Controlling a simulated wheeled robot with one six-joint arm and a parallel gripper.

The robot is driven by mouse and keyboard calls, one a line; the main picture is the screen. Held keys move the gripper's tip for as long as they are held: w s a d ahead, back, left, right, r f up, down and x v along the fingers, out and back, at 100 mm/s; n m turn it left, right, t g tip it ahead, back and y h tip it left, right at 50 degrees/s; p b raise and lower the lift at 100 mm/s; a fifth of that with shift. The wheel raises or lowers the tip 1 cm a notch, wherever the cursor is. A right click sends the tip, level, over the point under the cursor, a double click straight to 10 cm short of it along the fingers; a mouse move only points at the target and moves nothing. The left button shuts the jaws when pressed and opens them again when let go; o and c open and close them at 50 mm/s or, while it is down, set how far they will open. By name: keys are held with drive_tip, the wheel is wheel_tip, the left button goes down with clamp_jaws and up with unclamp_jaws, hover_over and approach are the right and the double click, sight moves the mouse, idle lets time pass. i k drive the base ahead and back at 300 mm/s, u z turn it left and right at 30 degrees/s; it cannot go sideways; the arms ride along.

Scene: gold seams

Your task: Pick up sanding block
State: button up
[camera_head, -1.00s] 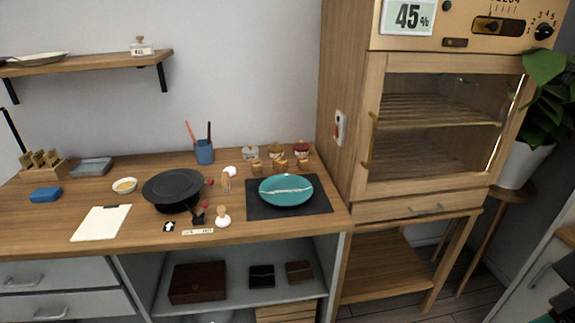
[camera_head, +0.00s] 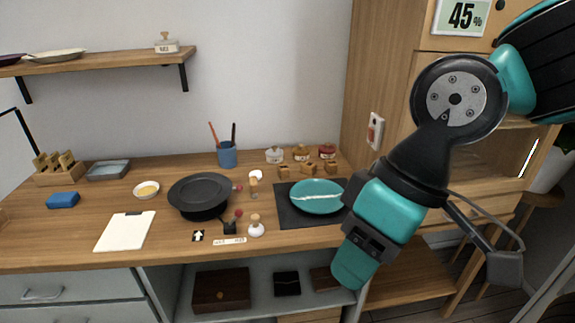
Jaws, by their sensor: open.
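The sanding block, which I take to be the blue block (camera_head: 63,200), lies flat on the wooden counter at the far left. It is in front of a wooden holder and left of a clipboard. My gripper (camera_head: 358,262) hangs from my teal and black arm at the right, in front of the counter's right front edge. It is open, far from the blue block and touching nothing that I can see. Its fingers are hard to make out from this angle.
A black round stand (camera_head: 201,192), a white clipboard (camera_head: 125,231), a yellow-filled bowl (camera_head: 146,190) and small tools stand between my arm and the block. A teal plate (camera_head: 316,195) lies on a dark mat. A grey tray (camera_head: 108,170) sits behind the block. A wooden cabinet (camera_head: 385,60) rises at right.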

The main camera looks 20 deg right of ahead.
sight(331, 167)
drive_tip(key=u, duration=0.15)
drive_tip(key=i, duration=1.05)
drive_tip(key=z, duration=0.35)
